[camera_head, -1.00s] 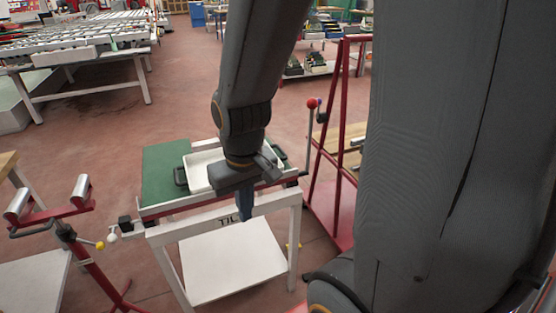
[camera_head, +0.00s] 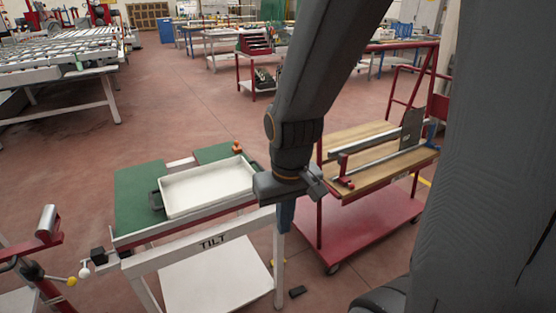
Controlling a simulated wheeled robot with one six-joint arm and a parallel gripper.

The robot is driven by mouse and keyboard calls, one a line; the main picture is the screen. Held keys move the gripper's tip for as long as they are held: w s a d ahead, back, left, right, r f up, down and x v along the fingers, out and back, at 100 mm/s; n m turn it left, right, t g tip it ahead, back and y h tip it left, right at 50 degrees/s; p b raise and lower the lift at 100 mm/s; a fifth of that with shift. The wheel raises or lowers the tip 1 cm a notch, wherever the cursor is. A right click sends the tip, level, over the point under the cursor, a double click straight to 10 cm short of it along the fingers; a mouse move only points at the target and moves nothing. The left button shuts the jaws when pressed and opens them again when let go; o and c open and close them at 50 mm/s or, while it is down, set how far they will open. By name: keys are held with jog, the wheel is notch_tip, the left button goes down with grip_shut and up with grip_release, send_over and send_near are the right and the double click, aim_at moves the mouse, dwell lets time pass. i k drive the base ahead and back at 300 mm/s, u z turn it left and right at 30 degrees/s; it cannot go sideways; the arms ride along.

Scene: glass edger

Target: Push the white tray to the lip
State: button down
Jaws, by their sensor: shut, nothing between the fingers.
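The white tray (camera_head: 207,188) lies on a green-topped tilt table (camera_head: 135,190) in the head view. It is a shallow rectangle, empty, with a dark handle at its left end and another at its right end. A pale lip (camera_head: 190,229) runs along the table's near edge, with a strip of green between it and part of the tray. My gripper (camera_head: 285,219) is shut and empty, pointing down by the table's near right corner. My wrist hides the lip's right end. I cannot tell whether the wrist touches the tray's right end.
A red trolley (camera_head: 375,223) with a wooden top stands close on the right. A red roller stand (camera_head: 35,243) is at the left. A white lower shelf (camera_head: 215,273) is under the table. A small dark object (camera_head: 298,292) lies on the floor. Open floor lies behind the table.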

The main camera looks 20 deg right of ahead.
aim_at(190, 190)
jog(key=z, duration=0.25)
jog(key=i, duration=0.95)
jog(key=u, duration=0.5)
